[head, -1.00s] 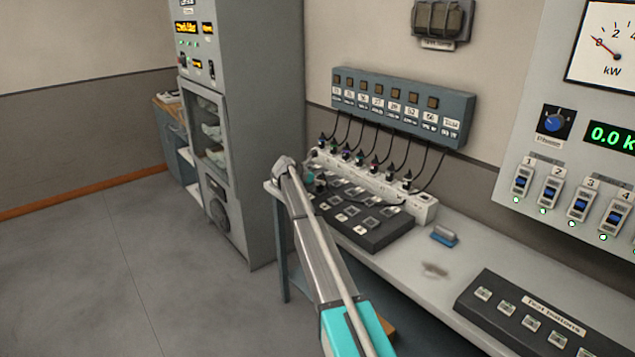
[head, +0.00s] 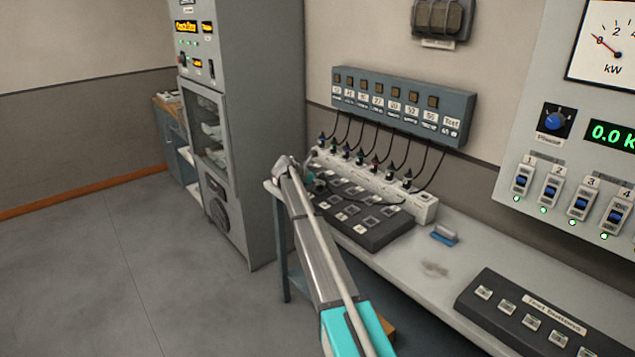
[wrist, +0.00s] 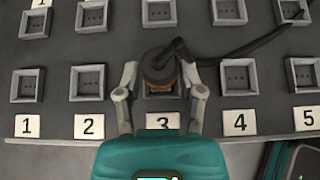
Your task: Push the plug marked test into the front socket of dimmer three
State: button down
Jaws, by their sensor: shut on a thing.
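My gripper (wrist: 160,78) is shut on a round dark plug with a tan lower edge (wrist: 158,66). A black cable leaves the plug to the right. The plug is over the front-row socket (wrist: 160,89) above the label 3 (wrist: 163,121) and hides most of it. I cannot tell whether its pins are inside, and no test mark is readable on it. In the head view the dark socket panel (head: 385,240) lies on the bench, with my gripper (head: 313,182) at its far left end, partly hidden by my arm.
Front sockets 2 (wrist: 88,83) and 4 (wrist: 238,80) are empty on either side. Behind the panel, a white strip (head: 425,205) holds several cabled plugs. A blue block (head: 445,235) and a button panel (head: 520,315) lie to the right.

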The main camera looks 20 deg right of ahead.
jog(key=shift+s+f+b, duration=0.1)
jog(key=shift+f+b, duration=0.2)
jog(key=shift+b, duration=0.05)
dwell(0.8)
jog(key=shift+c, duration=0.7)
grip_release()
notch_tip(320, 180, up, 14)
jog(key=p, duration=1.4)
jog(key=shift+s+d+f+b, duration=0.25)
jog(key=shift+s+d, duration=0.35)
jog(key=shift+d, duration=0.35)
jog(key=shift+s+d+f+b, duration=0.1)
jog(key=shift+s+d+f, duration=0.1)
jog(key=shift+s+d, duration=0.55)
jog(key=shift+w+d, duration=0.15)
jog(key=shift+w, duration=0.05)
